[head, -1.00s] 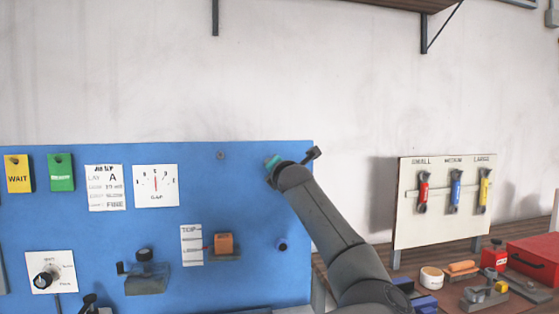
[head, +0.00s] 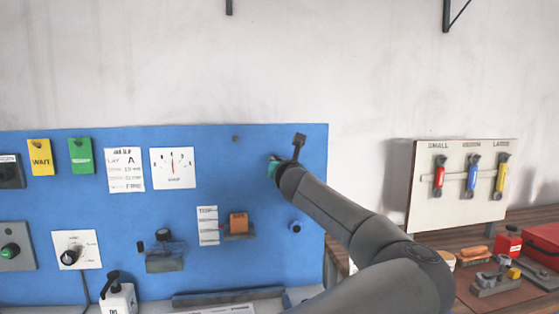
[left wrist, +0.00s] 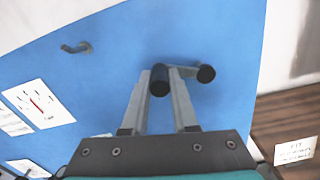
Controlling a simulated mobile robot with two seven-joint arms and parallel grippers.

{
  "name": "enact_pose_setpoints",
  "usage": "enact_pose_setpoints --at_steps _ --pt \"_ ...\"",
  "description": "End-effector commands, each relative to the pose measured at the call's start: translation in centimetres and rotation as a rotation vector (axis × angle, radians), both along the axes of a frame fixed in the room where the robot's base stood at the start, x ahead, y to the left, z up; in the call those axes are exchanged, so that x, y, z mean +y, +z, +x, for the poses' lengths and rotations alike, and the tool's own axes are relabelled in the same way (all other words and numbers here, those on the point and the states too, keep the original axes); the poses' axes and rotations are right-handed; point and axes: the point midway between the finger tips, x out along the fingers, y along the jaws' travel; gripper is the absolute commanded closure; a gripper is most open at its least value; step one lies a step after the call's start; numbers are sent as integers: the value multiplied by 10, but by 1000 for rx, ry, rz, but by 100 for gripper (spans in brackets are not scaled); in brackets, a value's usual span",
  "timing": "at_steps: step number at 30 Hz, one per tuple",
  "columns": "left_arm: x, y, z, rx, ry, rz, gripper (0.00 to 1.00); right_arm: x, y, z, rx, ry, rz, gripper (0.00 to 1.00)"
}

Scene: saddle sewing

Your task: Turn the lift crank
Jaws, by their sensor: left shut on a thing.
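The crank (head: 298,146) is a dark lever with a blocky end, standing nearly upright near the right edge of the blue panel. It also shows in the left wrist view (left wrist: 206,73), with dark round ends joined by a grey bar. My left gripper (left wrist: 160,80) is shut on the crank, with one dark round end between its two fingers. In the head view my wrist hides the fingers and the crank's lower part; only a bit of teal shows beside it. My right gripper is not in view.
At right, a tool board (head: 425,205) stands above a cluttered wooden bench.

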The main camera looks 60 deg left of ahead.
Motion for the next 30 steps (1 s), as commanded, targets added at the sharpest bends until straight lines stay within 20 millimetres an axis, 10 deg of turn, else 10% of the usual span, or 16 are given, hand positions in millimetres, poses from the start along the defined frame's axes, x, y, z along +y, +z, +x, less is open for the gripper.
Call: enact_pose_setpoints --at_steps 14,15,21,30 --pt "0 0 -1 -14 2 -3 100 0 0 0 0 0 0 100" --pt "1 0 -1 -14 2 -3 70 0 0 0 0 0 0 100" --pt "0 0 -1 -12 1 -4 47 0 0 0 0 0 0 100" --pt "0 -1 0 -11 0 -5 43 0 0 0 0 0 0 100"
